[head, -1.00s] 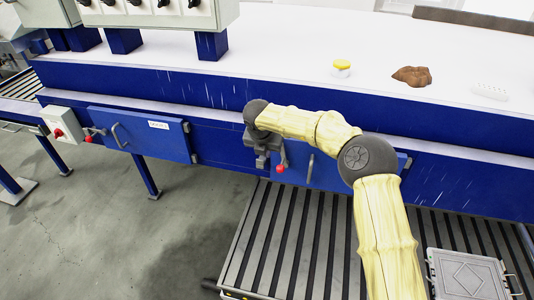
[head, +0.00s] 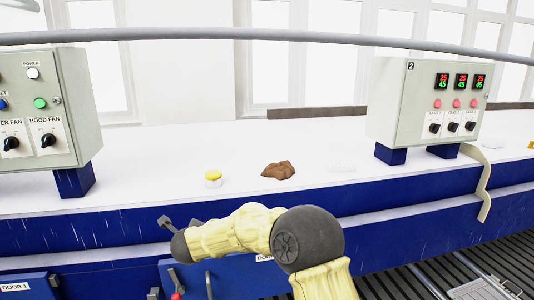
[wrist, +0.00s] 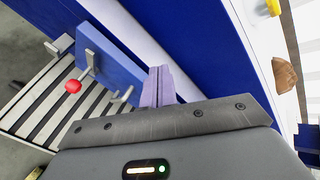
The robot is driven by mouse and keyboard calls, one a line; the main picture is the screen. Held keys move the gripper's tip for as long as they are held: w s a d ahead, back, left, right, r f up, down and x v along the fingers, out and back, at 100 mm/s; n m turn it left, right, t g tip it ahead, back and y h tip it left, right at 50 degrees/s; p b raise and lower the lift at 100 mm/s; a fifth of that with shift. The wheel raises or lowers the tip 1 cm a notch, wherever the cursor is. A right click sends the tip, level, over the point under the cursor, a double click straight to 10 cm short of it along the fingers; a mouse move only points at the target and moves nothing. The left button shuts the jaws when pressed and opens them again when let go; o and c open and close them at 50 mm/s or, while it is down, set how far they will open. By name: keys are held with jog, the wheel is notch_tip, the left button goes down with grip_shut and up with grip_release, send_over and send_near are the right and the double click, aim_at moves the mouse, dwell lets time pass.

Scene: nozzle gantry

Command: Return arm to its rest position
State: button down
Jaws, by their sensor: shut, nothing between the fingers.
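My arm, wrapped in cream covering, reaches across the front of the blue machine in the head view. My gripper shows in the wrist view (wrist: 160,86), its two fingers together with nothing between them. It points along the blue front of the machine. In the head view only a dark end part of the arm shows, past the dark joint, and the fingers cannot be made out. In the wrist view, a blue door panel (wrist: 108,62) with a handle and a red-knobbed lever (wrist: 73,86) lie to the left of the fingers, apart from them.
On the white worktop (head: 120,150) sit a yellow-lidded jar (head: 213,178) and a brown lump (head: 278,170). Control boxes stand at left (head: 45,110) and right (head: 430,105). A slatted conveyor (wrist: 30,115) runs below the door. A grey case (head: 478,290) is low at right.

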jog(key=s+d+n+g, duration=0.1)
jog(key=s+d+n, duration=0.3)
jog(key=d+n, duration=0.4)
jog(key=s+d+n+g, duration=0.1)
jog(key=s+d+n, duration=0.35)
jog(key=d, duration=0.45)
jog(key=s+d+f+n+g+h, duration=0.1)
jog(key=s+d+f+n+g, duration=0.2)
jog(key=s+d, duration=0.7)
jog(key=s+d+f+n+g+h, duration=0.1)
jog(key=s+d+f+n+g, duration=0.2)
jog(key=s+d, duration=0.7)
jog(key=s+n, duration=0.1)
jog(key=n, duration=0.1)
jog(key=shift+f+n+h, duration=0.3)
jog(key=shift+n+h, duration=0.05)
jog(key=shift+h, duration=0.05)
